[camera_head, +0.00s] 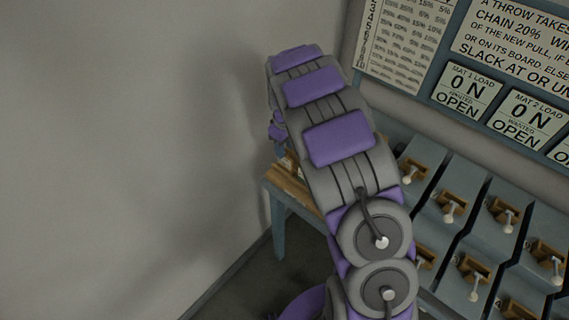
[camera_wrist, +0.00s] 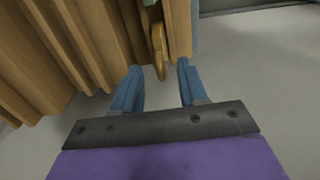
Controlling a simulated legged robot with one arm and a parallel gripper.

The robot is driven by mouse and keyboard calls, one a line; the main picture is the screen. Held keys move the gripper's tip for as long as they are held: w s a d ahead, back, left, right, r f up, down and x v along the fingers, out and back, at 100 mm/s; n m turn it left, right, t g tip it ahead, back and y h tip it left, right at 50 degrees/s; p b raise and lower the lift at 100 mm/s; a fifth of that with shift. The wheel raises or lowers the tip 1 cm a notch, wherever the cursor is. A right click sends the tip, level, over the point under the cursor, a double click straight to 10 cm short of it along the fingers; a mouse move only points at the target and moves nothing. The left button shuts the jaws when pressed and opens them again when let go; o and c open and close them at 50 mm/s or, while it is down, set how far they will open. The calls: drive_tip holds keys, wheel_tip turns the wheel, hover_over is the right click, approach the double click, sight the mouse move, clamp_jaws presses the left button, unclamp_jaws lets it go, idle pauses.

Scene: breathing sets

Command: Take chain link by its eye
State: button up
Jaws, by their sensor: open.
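A brass-coloured piece (camera_wrist: 159,50), which looks like the chain link, hangs upright against ribbed brown wood in the wrist view. Its lower end lies just beyond and between the fingertips; I cannot make out its eye. My gripper (camera_wrist: 158,78) is open, with its two blue fingers apart and nothing between them. A bit of green (camera_wrist: 149,3) shows at the top edge above the brass piece. In the head view my arm hides the gripper and the link.
Brown wooden slats (camera_wrist: 70,45) stand close on the left of the fingers. In the head view a wooden-topped bench (camera_head: 292,186) stands behind my arm. Sloped grey panels with several white-knobbed levers (camera_head: 450,205) are at the right, below a signboard (camera_head: 470,60). A bare wall (camera_head: 120,140) fills the left.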

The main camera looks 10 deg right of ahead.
sight(286, 153)
drive_tip(key=f, duration=0.3)
drive_tip(key=shift+s+a, duration=0.1)
drive_tip(key=shift+a, duration=0.1)
drive_tip(key=shift+d+f+b, duration=0.1)
drive_tip(key=shift+f+b, duration=0.15)
drive_tip(key=shift+b, duration=0.05)
drive_tip(key=shift+d, duration=0.2)
drive_tip(key=shift+c, duration=0.3)
drive_tip(key=shift+a, duration=0.15)
clamp_jaws()
